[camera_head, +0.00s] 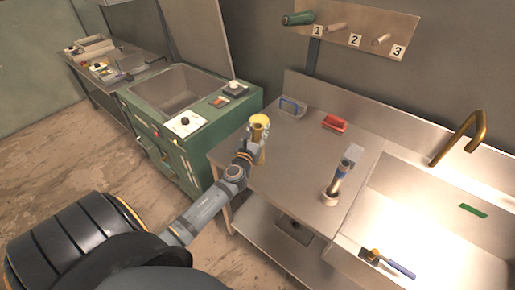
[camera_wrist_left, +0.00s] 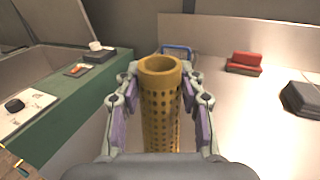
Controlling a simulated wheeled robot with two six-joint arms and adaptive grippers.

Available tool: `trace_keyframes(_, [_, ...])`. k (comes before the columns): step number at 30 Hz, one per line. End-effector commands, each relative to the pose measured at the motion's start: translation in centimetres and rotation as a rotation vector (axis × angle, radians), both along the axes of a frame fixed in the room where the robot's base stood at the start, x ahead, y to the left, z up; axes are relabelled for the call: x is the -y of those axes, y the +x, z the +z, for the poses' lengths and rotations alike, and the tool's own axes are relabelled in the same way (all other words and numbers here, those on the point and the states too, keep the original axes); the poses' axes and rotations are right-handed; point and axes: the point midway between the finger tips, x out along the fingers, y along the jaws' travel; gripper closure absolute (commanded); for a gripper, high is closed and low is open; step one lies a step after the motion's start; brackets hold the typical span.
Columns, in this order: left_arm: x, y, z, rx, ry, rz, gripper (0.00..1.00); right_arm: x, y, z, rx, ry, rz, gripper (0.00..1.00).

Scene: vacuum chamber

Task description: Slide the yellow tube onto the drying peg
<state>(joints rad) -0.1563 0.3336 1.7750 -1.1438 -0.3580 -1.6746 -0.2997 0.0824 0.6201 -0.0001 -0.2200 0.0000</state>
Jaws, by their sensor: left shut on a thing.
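The yellow tube (camera_head: 260,121) is upright in my left gripper (camera_head: 256,146), above the left end of the steel counter. In the left wrist view the tube (camera_wrist_left: 160,105) is hollow, open at the top and full of small holes. The left gripper (camera_wrist_left: 160,110) has a finger on each side of it. The drying pegs stick out of a wall board (camera_head: 345,38) at the top. Peg 1 carries a green tube (camera_head: 298,18). Peg 2 (camera_head: 337,27) and peg 3 (camera_head: 381,39) are bare. The tube is apart from the pegs. My right gripper is out of view.
A sink with a brass tap (camera_head: 463,136) is at the right. A green cabinet with an open basin (camera_head: 175,92) is left.

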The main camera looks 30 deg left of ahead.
Motion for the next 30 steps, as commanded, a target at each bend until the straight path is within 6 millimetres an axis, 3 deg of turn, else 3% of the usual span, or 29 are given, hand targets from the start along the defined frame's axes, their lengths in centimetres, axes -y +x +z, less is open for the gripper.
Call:
trace_keyframes(8, [0.0,0.0,0.5,0.000,0.000,0.000,1.00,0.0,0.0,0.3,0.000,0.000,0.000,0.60])
trace_keyframes(14, [0.0,0.0,3.9,0.002,0.002,-0.001,1.00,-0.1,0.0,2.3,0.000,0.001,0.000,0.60])
trace_keyframes(21, [0.1,0.0,12.9,0.006,0.005,-0.004,1.00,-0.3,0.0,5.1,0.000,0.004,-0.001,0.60])
trace_keyframes(30, [0.1,0.0,22.9,0.005,0.009,-0.003,1.00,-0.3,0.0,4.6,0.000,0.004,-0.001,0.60])
